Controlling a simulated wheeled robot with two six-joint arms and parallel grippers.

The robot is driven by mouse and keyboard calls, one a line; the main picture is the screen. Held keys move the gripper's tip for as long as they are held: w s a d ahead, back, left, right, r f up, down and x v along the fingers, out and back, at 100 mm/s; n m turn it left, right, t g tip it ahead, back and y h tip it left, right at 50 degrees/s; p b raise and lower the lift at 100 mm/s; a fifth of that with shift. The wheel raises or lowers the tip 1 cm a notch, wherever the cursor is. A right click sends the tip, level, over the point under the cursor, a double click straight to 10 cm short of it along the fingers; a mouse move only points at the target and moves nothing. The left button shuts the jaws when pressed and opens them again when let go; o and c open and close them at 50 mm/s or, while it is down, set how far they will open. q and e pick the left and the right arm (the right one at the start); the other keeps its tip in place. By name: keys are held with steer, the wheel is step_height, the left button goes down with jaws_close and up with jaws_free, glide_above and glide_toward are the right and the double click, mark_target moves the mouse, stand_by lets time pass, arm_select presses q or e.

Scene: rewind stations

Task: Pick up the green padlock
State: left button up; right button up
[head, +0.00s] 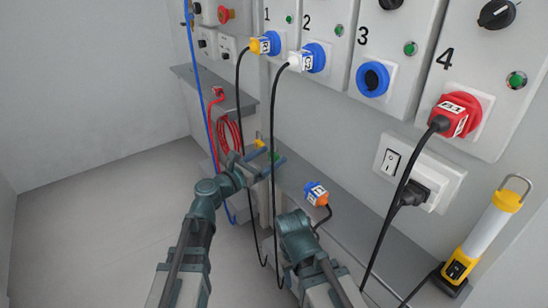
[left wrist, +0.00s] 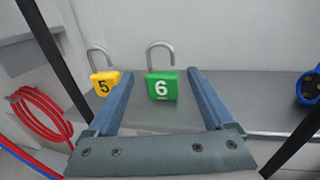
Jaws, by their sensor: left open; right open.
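The green padlock (left wrist: 162,88), marked 6, stands upright on the grey shelf with its grey shackle up. In the left wrist view it lies between the tips of my left gripper (left wrist: 160,72), which is open with a gap on each side of the lock. In the head view my left gripper (head: 265,164) is over the shelf, and only a bit of the green padlock (head: 275,157) shows beside the fingers. A yellow padlock (left wrist: 104,84), marked 5, stands just left, close to the left finger. My right gripper (head: 294,232) is low in the head view, away from the locks; its fingers are hard to make out.
A coiled red cable (head: 229,136) and a blue cable (head: 205,110) hang at the left. Black cables hang from sockets near my left gripper. A blue and orange plug (head: 317,193) lies on the shelf to the right. A work lamp (head: 486,238) stands at far right.

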arm_select(q)
steer(key=shift+w+d+r, duration=0.15)
steer(key=shift+w+d, duration=0.05)
steer(key=x, duration=0.2)
steer(key=r+p+x, duration=0.1)
steer(key=x, duration=0.1)
steer(key=shift+w+d, duration=0.2)
steer(key=shift+d, duration=0.15)
jaws_close()
